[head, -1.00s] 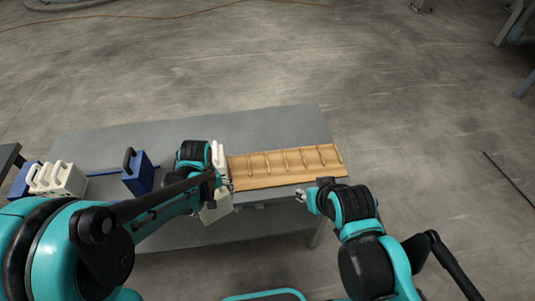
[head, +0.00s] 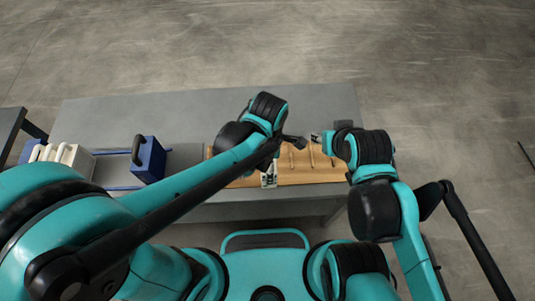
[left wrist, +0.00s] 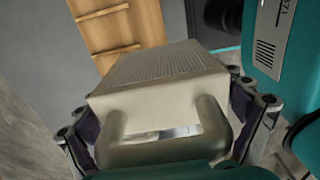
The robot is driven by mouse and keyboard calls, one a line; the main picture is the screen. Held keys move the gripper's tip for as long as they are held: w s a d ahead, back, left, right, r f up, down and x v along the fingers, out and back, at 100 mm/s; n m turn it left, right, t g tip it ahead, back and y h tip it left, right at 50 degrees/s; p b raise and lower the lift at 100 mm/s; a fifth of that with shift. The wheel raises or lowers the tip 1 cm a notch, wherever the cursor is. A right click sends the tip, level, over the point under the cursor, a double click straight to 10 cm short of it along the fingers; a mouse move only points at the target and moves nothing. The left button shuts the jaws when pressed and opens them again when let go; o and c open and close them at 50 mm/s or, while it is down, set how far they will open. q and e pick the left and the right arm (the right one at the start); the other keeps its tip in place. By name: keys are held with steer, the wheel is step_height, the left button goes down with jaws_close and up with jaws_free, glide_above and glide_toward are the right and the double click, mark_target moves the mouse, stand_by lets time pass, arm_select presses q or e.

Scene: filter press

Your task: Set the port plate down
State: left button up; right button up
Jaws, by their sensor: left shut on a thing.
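The port plate (left wrist: 160,85) is a cream block with a ribbed face and a loop handle, seen in the left wrist view. My left gripper (left wrist: 172,140) is shut on it, with a finger on each side. In the head view my left gripper (head: 268,177) is over the near left part of the wooden rack; the plate is mostly or fully hidden there by my arm. The wooden rack (head: 310,174) has several crosswise ridges and also shows beyond the plate in the left wrist view (left wrist: 115,22). My right gripper (head: 315,139) is above the rack; its jaw opening is unclear.
The grey table (head: 190,118) has free room behind the rack. To the left stand a blue end block (head: 151,160) with a black handle, blue rails and several white plates (head: 68,157). Both my grippers are close together over the rack.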

arm_select(q)
steer(key=shift+w+a+f+b, duration=0.4)
steer(key=shift+w+f+b, duration=0.7)
steer(key=shift+f, duration=0.3)
steer(key=shift+w+a+f+b, duration=0.4)
steer(key=shift+w+f+b, duration=0.55)
steer(key=shift+w+f, duration=0.3)
steer(key=shift+w+a+f+b, duration=0.4)
steer(key=shift+w+f+b, duration=0.65)
steer(key=shift+f, duration=0.45)
steer(key=shift+f, duration=0.2)
steer(key=o, duration=1.1)
steer(key=shift+o, duration=0.2)
steer(key=shift+r, duration=0.1)
